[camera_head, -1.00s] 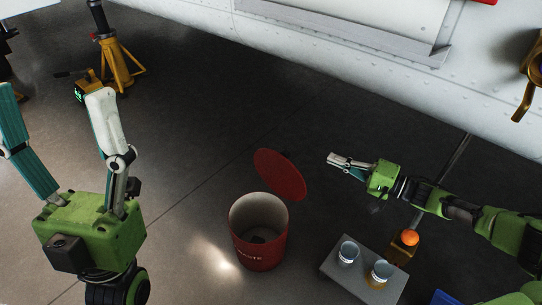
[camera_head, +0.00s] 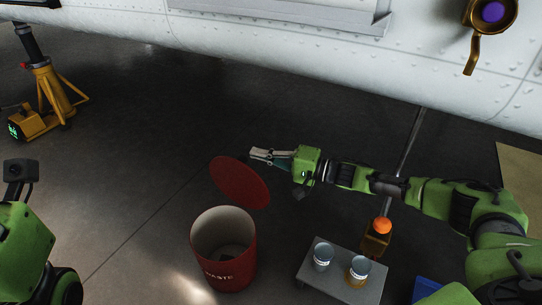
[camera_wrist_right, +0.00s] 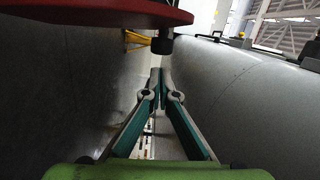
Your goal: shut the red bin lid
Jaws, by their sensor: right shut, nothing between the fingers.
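The red waste bin (camera_head: 223,262) stands upright on the floor, its mouth open and its inside visible. Its round red lid (camera_head: 240,182) is tilted up at the bin's far side. My right gripper (camera_head: 254,153) is shut and empty, just beyond the lid's upper right edge. In the right wrist view the fingers (camera_wrist_right: 161,72) meet at the tips, and the lid (camera_wrist_right: 100,10) spans the top left, above the fingers. Whether they touch the lid is not clear. Of my left arm only a green part shows at the lower left; its fingers are out of view.
A yellow jack (camera_head: 50,97) is at far left. The white fuselage (camera_head: 300,50) hangs across the back.

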